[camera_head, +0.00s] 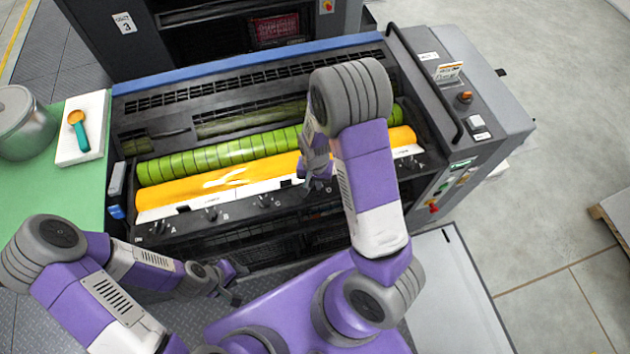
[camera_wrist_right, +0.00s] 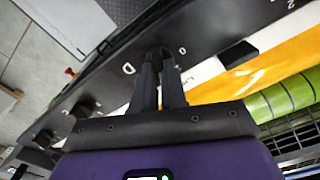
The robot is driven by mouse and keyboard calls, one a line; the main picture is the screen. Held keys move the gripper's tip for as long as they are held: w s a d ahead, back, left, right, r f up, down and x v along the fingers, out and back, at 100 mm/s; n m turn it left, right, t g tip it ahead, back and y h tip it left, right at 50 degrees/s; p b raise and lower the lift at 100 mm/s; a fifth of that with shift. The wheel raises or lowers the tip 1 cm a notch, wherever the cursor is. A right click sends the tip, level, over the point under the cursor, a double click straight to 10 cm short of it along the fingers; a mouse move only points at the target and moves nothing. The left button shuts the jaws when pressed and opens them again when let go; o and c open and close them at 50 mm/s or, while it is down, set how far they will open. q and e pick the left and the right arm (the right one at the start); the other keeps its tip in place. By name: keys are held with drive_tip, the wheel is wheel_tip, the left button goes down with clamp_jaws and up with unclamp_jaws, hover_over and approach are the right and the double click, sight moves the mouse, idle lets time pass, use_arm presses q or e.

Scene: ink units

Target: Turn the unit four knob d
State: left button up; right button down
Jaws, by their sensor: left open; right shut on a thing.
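The ink unit has a black front strip (camera_head: 238,211) with a row of small dark knobs. Knobs A (camera_head: 158,228), B (camera_head: 211,214) and C (camera_head: 265,200) show in the head view. My right gripper (camera_head: 316,182) reaches down to the strip, right of knob C. In the right wrist view its fingers (camera_wrist_right: 160,60) are shut at the strip, beside the printed letter D (camera_wrist_right: 128,69). Knob D is between the fingertips and almost wholly hidden, so its angle cannot be told. My left gripper (camera_head: 234,283) is open and empty, low in front of the unit.
Yellow ink (camera_head: 225,184) and a green roller (camera_head: 220,155) lie behind the strip. A white board (camera_head: 82,150) with an orange-and-teal scoop (camera_head: 79,128) and a metal pot (camera_head: 20,122) stand at left. A side console (camera_head: 470,130) has buttons. Open floor lies right.

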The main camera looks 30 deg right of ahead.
drive_tip(key=shift+n, duration=0.3)
drive_tip(key=n+b, duration=0.1)
drive_tip(key=n, duration=0.3)
drive_tip(key=shift+a+b, duration=0.1)
drive_tip(key=shift+b, duration=0.25)
drive_tip(key=shift+a+n+b, duration=0.1)
drive_tip(key=shift+n+b, duration=0.7)
drive_tip(key=shift+n, duration=1.7)
drive_tip(key=c, duration=1.2)
unclamp_jaws()
wheel_tip(320, 180, up, 8)
drive_tip(key=shift+f, duration=0.15)
